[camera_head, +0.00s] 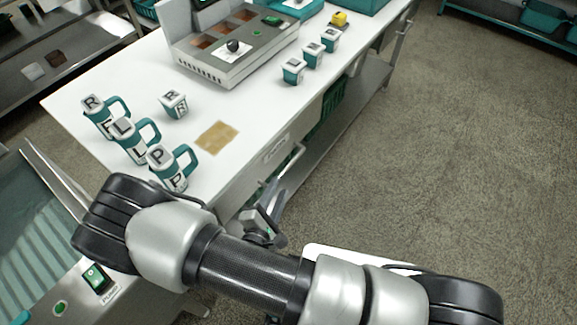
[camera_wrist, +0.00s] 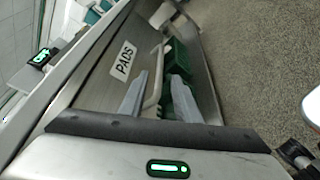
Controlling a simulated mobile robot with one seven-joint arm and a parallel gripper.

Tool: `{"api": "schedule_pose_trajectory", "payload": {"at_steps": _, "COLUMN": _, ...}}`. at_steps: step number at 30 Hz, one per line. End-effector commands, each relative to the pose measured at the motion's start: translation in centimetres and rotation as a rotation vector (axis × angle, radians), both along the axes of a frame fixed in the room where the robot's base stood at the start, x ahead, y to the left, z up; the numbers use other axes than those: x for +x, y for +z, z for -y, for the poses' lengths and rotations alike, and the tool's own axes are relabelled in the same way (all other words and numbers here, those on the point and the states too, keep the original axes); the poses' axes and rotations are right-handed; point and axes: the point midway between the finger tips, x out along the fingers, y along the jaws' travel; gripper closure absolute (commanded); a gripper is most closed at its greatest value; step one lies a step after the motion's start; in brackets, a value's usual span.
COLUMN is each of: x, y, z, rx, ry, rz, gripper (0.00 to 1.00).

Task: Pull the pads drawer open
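The pads drawer has a grey metal front (camera_head: 242,183) in the near side of the white-topped table, and it looks shut. Its PADS label (camera_wrist: 123,60) is readable in the wrist view. The drawer's pale bar handle (camera_wrist: 155,88) stands out from the front; in the head view the handle (camera_head: 297,156) shows above my gripper. My gripper (camera_wrist: 159,77) is open, with one grey finger on each side of the handle; I cannot tell whether either touches it. In the head view my gripper (camera_head: 273,196) is partly hidden by my arm.
Several lettered mugs (camera_head: 134,140), a tan pad (camera_head: 217,137) and a grey machine (camera_head: 235,50) stand on the table (camera_head: 260,112). A lower shelf (camera_head: 345,120) holds a green crate (camera_head: 331,98). The floor (camera_head: 450,150) to the right is clear.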

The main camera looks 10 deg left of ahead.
Motion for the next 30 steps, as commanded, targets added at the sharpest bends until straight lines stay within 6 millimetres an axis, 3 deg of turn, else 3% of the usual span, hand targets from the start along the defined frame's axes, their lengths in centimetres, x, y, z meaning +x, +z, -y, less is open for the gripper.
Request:
{"api": "schedule_pose_trajectory", "payload": {"at_steps": 6, "x": 4.9, "y": -1.2, "z": 0.3, "rx": 0.0, "ry": -0.003, "rz": 0.002, "gripper": 0.71}}
{"api": "schedule_pose_trajectory", "payload": {"at_steps": 15, "x": 9.5, "y": -2.1, "z": 0.5, "rx": 0.001, "ry": -0.001, "rz": 0.001, "gripper": 0.71}}
{"api": "schedule_pose_trajectory", "payload": {"at_steps": 28, "x": 10.6, "y": -2.3, "z": 0.6, "rx": 0.0, "ry": -0.001, "rz": -0.001, "gripper": 0.71}}
{"api": "schedule_pose_trajectory", "payload": {"at_steps": 30, "x": 10.6, "y": -2.3, "z": 0.6, "rx": 0.0, "ry": -0.001, "rz": -0.001, "gripper": 0.81}}
